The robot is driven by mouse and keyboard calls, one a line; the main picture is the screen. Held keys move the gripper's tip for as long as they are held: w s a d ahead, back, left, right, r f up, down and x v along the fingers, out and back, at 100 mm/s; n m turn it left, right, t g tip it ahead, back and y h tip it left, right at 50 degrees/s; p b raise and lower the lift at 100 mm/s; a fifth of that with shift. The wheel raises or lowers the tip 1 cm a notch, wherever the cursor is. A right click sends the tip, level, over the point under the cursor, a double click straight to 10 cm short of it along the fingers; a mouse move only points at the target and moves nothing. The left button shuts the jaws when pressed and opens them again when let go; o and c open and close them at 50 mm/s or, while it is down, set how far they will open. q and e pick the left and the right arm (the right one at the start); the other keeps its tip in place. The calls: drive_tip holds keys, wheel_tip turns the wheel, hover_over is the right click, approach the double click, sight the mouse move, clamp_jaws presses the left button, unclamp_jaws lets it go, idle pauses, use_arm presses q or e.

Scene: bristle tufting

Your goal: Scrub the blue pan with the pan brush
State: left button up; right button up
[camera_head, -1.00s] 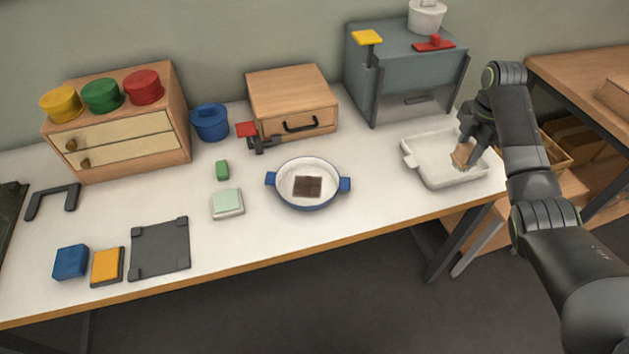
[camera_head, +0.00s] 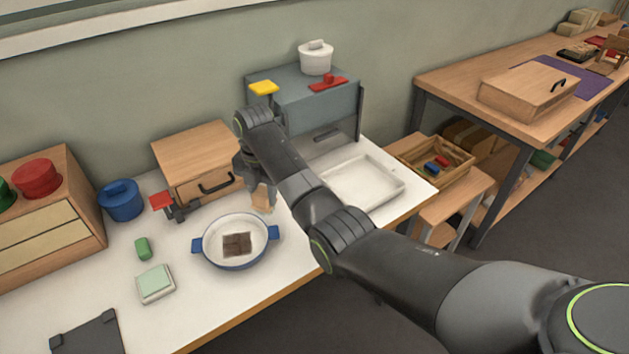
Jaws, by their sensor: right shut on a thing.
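The blue pan (camera_head: 237,262) sits on the white table, with a pale inside, two blue side handles and a dark brown square patch (camera_head: 237,244) on its floor. My right gripper (camera_head: 262,188) is shut on a small tan block-like thing, which looks like the pan brush (camera_head: 262,199). It holds the brush just beyond the pan's right rim, to the upper right of the pan in the picture, apart from the dark patch. My own arm hides part of the table to the right. My left gripper is not in view.
A white tray (camera_head: 390,198) lies empty to the right. A wooden drawer box (camera_head: 195,153) and a red-topped clamp (camera_head: 161,201) stand behind the pan. A green block (camera_head: 143,249) and a pale green sponge-like block (camera_head: 155,283) lie to its left.

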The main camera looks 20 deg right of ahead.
drive_tip(key=s+a+n, duration=0.1)
drive_tip(key=a+n, duration=0.1)
drive_tip(key=a, duration=0.5)
hover_over(244, 243)
drive_tip(key=shift+f, duration=3.5)
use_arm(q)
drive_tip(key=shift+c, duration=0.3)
